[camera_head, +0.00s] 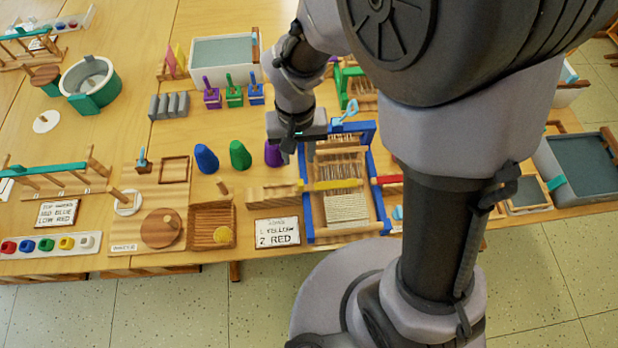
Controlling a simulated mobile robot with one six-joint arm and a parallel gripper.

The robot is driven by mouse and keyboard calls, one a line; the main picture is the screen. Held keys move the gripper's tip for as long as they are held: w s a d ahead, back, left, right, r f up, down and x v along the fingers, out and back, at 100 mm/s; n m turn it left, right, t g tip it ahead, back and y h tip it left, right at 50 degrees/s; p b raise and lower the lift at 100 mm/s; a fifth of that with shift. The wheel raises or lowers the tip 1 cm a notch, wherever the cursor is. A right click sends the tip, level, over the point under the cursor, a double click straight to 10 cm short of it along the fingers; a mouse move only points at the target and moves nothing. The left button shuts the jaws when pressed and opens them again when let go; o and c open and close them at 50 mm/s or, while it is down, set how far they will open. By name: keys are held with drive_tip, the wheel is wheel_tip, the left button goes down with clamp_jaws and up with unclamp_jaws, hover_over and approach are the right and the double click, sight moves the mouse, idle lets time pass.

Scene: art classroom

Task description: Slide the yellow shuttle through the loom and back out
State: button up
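The loom (308,218) has a blue frame with pale warp threads and stands right of the picture's middle. The yellow shuttle (335,185) lies crosswise inside the loom, between its two side rails. A red shuttle (389,180) shows just right of the loom, partly hidden by my arm. My gripper (290,145) is small and dark in this view, near the loom's back left corner and apart from the yellow shuttle. Its fingertips are not clear, so I cannot tell whether it is open or shut.
A wooden block (272,197) stands left of the loom. A sign (277,232) reads "1 yellow, 2 red". Purple (272,153), green (240,155) and blue (206,158) rounded pieces stand left of my gripper. My arm hides much of the right side.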

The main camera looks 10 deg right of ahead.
sight(300, 182)
wheel_tip(300, 182, down, 14)
drive_tip(key=b, duration=0.5)
drive_tip(key=shift+f, duration=0.2)
drive_tip(key=shift+d, duration=0.1)
clamp_jaws()
idle(0.8)
